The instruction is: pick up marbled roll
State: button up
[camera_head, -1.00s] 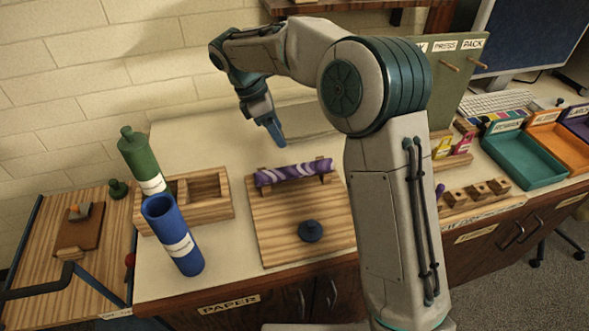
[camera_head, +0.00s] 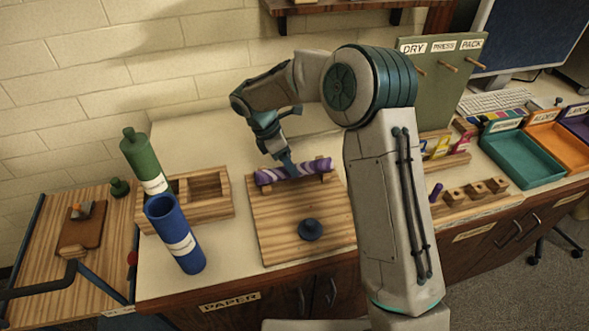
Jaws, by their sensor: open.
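The marbled roll (camera_head: 310,170) is purple with pale swirls. It lies level across small wooden supports at the back of a wooden board (camera_head: 275,239). My gripper (camera_head: 288,170) points down at the roll, left of its middle, and its fingers overlap the roll in the picture. The jaws are open. I cannot tell from this angle whether the fingers touch the roll or straddle it. My arm stands at the right of the board.
A dark blue knob (camera_head: 311,230) stands on the board's front part. Left of it are a wooden divided box (camera_head: 208,215), a blue cylinder (camera_head: 178,238) and a green bottle (camera_head: 140,158). A green pegboard (camera_head: 440,75) and a teal tray (camera_head: 524,158) are at the right.

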jog(key=shift+x, duration=1.5)
jog(key=c, duration=1.1)
jog(key=shift+r, duration=0.15)
